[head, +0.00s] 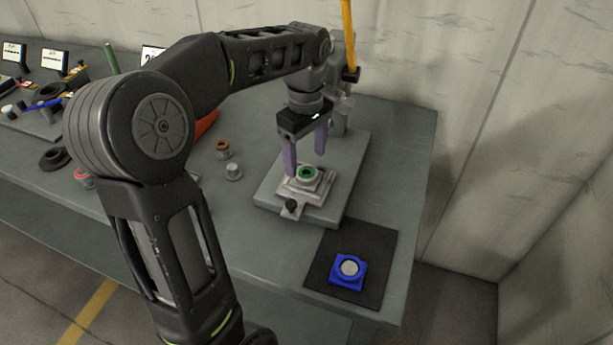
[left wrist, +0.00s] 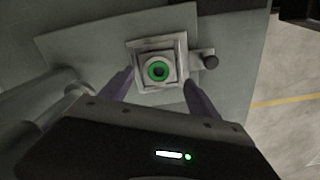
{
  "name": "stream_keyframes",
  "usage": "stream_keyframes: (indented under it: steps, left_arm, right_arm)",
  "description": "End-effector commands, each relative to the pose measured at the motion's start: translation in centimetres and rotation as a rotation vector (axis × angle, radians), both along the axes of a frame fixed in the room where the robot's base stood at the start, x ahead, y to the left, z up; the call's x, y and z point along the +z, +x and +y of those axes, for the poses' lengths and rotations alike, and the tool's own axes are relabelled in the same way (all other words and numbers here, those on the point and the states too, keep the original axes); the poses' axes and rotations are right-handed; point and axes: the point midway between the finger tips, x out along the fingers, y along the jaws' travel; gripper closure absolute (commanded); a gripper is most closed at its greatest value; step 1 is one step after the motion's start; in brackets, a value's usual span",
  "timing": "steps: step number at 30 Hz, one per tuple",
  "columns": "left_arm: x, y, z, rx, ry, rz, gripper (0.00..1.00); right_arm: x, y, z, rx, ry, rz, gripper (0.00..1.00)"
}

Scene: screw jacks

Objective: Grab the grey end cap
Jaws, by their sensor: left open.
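My left gripper (head: 306,160) is open, its two purple fingers pointing down above a metal fixture (head: 320,189) on a grey base plate. A part with a green ring (head: 307,173) sits in the fixture. The left wrist view shows the green ring (left wrist: 158,71) just ahead of the spread fingers, with nothing between them. A small grey cap-like piece (head: 233,171) stands on the table left of the plate. A round grey piece (head: 349,268) also sits in a blue holder (head: 340,282) at the front right. I cannot tell for certain which is the end cap.
The blue holder stands on a black mat (head: 381,250) near the table's right edge. A copper-coloured piece (head: 222,149) stands behind the small grey piece. A post with a yellow handle (head: 347,35) rises behind the gripper. Labels and loose parts crowd the far left.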

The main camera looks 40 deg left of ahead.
Motion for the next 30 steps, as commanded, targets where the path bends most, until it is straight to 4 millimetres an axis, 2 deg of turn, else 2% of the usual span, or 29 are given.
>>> stream_keyframes:
  steps: [6,9,27,30]
  left_arm:
    - [-3.2,0.1,0.0,0.001,-0.001,0.004,0.29]
    - [-3.9,0.2,0.0,0.0,0.0,0.001,0.29]
    - [-4.1,0.2,0.0,0.0,0.0,0.0,0.29]
    - [-4.1,0.2,0.0,0.0,0.0,0.0,0.36]
  right_arm:
    - [0.7,0.0,0.0,0.0,0.0,0.0,0.44]
    - [0.7,0.0,0.0,0.0,0.0,0.001,0.44]
    - [0.7,0.0,0.0,0.0,0.0,0.001,0.44]
    - [0.7,0.0,0.0,0.0,0.0,0.001,0.44]
